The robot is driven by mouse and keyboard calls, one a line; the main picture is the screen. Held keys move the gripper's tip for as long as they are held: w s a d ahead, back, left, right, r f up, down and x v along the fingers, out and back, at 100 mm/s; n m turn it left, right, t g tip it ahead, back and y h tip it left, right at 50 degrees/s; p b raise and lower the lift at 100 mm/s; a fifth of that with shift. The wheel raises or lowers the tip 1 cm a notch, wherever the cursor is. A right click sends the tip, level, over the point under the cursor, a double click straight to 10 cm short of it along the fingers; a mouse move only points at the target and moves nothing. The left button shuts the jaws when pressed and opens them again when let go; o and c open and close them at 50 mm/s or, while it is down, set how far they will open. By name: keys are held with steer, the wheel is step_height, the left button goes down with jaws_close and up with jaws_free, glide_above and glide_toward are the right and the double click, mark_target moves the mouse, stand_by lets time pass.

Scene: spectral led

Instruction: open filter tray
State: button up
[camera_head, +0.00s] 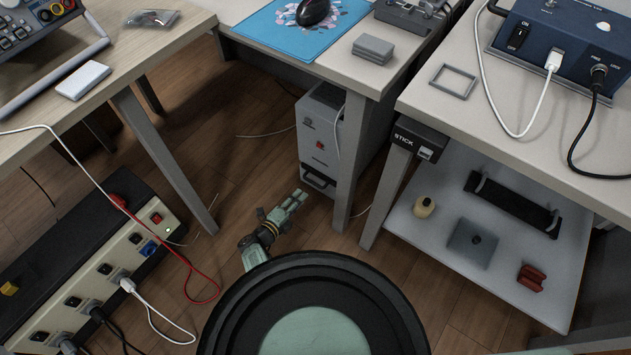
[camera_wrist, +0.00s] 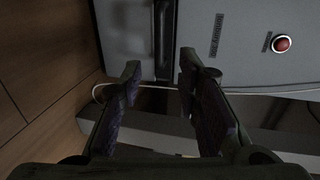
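A pale grey box (camera_head: 327,138) stands on the floor under the desks, with a red button and a dark handle (camera_head: 319,181) low on its front. This low section looks like the filter tray, and it appears closed against the box. In the wrist view the dark handle (camera_wrist: 164,40) runs up the picture on the grey front (camera_wrist: 225,30), ahead of the gap between my fingertips. My gripper (camera_head: 298,197) is just in front of the handle. The wrist view shows my gripper (camera_wrist: 160,68) open and empty; I cannot tell whether it touches the handle.
A desk leg (camera_head: 352,160) stands close to the right of the box. A low shelf (camera_head: 440,215) with small items is further right. A power strip (camera_head: 120,265) with cables lies at left. A white cable (camera_wrist: 245,90) crosses behind my fingers. The wooden floor (camera_head: 215,160) left of the box is mostly clear.

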mark_target(315, 183)
steer(key=shift+b+x, duration=2.85)
steer(key=shift+x, duration=2.4)
steer(key=shift+c, duration=0.2)
jaws_close()
